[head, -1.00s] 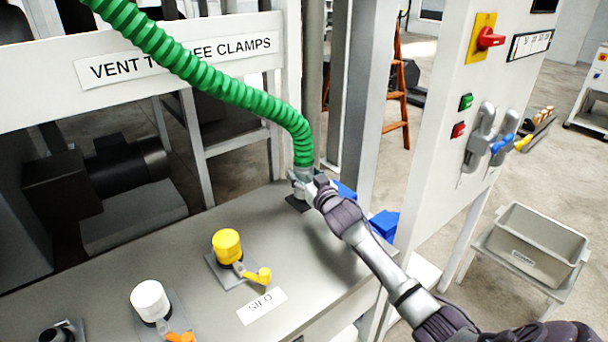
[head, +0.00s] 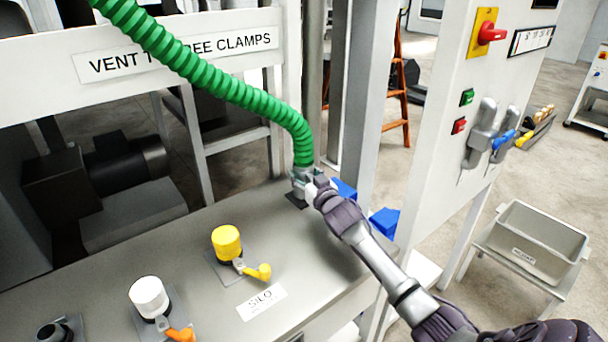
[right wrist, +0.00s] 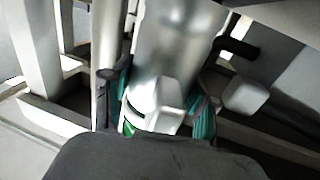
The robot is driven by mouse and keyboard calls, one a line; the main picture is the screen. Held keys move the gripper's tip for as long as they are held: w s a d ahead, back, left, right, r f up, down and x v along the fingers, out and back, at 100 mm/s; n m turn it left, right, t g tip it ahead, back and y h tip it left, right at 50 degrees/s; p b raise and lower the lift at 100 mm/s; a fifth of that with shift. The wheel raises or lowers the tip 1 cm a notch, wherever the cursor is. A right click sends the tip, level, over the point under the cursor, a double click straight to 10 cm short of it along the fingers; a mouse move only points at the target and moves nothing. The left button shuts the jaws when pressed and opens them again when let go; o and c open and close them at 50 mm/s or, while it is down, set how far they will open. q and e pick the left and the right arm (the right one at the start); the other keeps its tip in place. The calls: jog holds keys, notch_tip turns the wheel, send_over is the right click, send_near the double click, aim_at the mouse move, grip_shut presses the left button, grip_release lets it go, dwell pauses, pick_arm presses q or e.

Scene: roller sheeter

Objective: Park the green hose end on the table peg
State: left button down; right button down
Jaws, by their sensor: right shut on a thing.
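The green hose (head: 215,85) comes down from the upper left in the head view and bends down to its metal end fitting (head: 303,175) at the table's far right corner. My right gripper (head: 308,184) is shut on this hose end. In the right wrist view the grey metal fitting (right wrist: 175,60) stands between the two fingers, with bits of green beside it. The hose end is over a dark base plate (head: 296,200) on the table (head: 200,290). The peg itself is hidden, so I cannot tell whether the end sits on it. My left gripper is not in view.
A yellow-capped port (head: 227,243), a white-capped port (head: 149,297) and a dark open port (head: 55,332) stand on the table, near a SILO label (head: 262,301). A control cabinet (head: 450,150) and grey bin (head: 535,240) are at right. Blue blocks (head: 385,221) lie behind my arm.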

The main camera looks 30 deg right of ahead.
jog(key=shift+a+f, duration=0.1)
jog(key=shift+f, duration=0.2)
